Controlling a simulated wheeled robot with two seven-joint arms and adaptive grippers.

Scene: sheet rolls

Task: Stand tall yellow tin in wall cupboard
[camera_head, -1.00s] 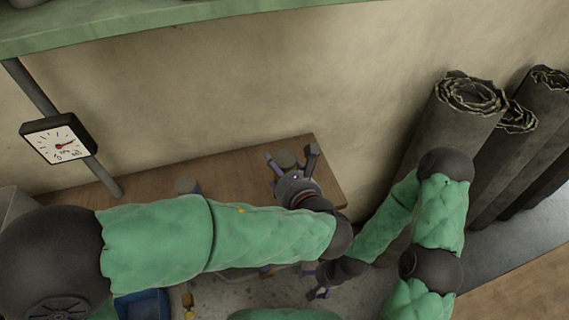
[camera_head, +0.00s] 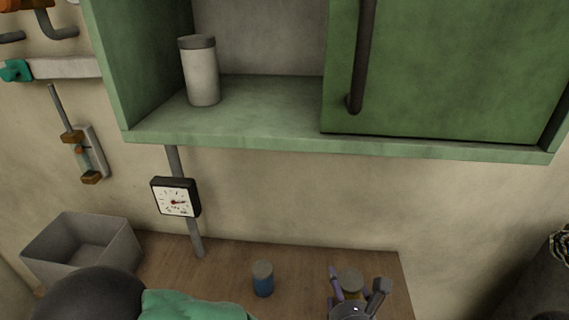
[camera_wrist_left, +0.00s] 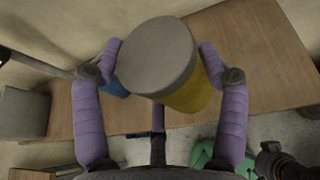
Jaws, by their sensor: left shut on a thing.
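The tall yellow tin (camera_wrist_left: 188,92) with a grey lid is between the purple fingers of my left gripper (camera_wrist_left: 160,68), which is shut on it. In the head view the tin (camera_head: 350,283) shows at the bottom, mostly its lid, with my left gripper (camera_head: 357,290) around it, over the wooden table. The green wall cupboard (camera_head: 240,134) is above. Its left part is open, and a green door (camera_head: 440,70) with a dark handle covers its right part. A dark part at the lower right of the left wrist view may be my right arm; its fingers are unclear.
A pale tin (camera_head: 201,75) with a grey lid stands at the left of the open shelf, with free room to its right. A blue tin (camera_head: 263,281) stands on the table (camera_head: 220,262). A grey bin (camera_head: 80,248) and a dial gauge (camera_head: 176,197) are at left.

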